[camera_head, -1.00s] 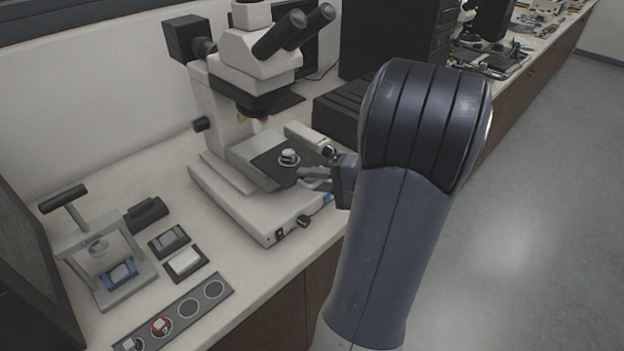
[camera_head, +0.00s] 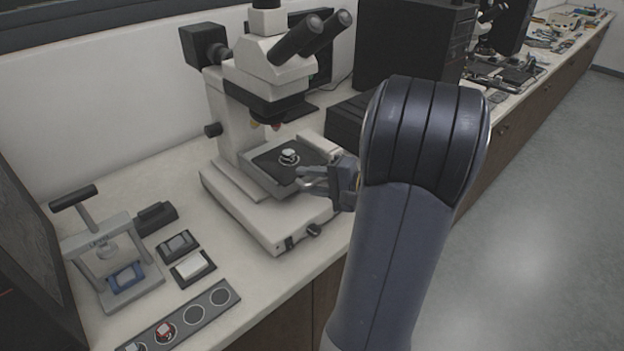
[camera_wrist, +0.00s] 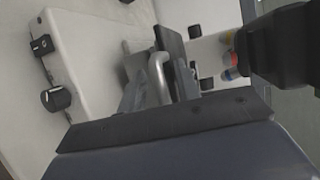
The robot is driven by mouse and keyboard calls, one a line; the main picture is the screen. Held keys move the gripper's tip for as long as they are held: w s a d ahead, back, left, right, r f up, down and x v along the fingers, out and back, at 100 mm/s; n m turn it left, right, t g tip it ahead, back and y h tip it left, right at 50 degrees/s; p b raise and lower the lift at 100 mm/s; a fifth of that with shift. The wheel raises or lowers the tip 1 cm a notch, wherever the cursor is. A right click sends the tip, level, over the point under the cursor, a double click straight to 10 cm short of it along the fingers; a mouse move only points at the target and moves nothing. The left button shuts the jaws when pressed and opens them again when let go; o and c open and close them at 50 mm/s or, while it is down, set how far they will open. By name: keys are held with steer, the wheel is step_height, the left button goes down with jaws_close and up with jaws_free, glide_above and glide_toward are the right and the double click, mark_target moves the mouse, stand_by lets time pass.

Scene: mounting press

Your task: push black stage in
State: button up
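The black stage (camera_head: 264,161) is a flat dark plate on the white microscope (camera_head: 245,197), below its objectives. A small round metal holder (camera_head: 289,155) sits on the plate. My gripper (camera_head: 303,178) is at the stage's near right edge, with its fingers pointing left. It seems to touch that edge, but the contact is hard to make out. In the wrist view my gripper (camera_wrist: 155,90) has its fingers apart. A curved silvery part shows between them, and I cannot tell exactly what it is. My arm hides part of the microscope's right side.
A small lever press (camera_head: 110,262) stands at the left of the bench. Two small trays and a dark strip with round wells (camera_head: 192,318) lie in front of the microscope. A black computer case (camera_head: 408,45) stands behind my arm. The floor at right is clear.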

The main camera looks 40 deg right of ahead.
steer(key=shift+o, duration=0.4)
steer(key=shift+r, duration=0.1)
steer(key=shift+s+d, duration=0.15)
steer(key=b+v, duration=0.1)
steer(key=v, duration=0.9)
steer(key=shift+s, duration=0.2)
steer(key=b+x, duration=0.1)
steer(key=x, duration=0.8)
steer(key=shift+w, duration=0.1)
steer(key=shift+d, duration=0.1)
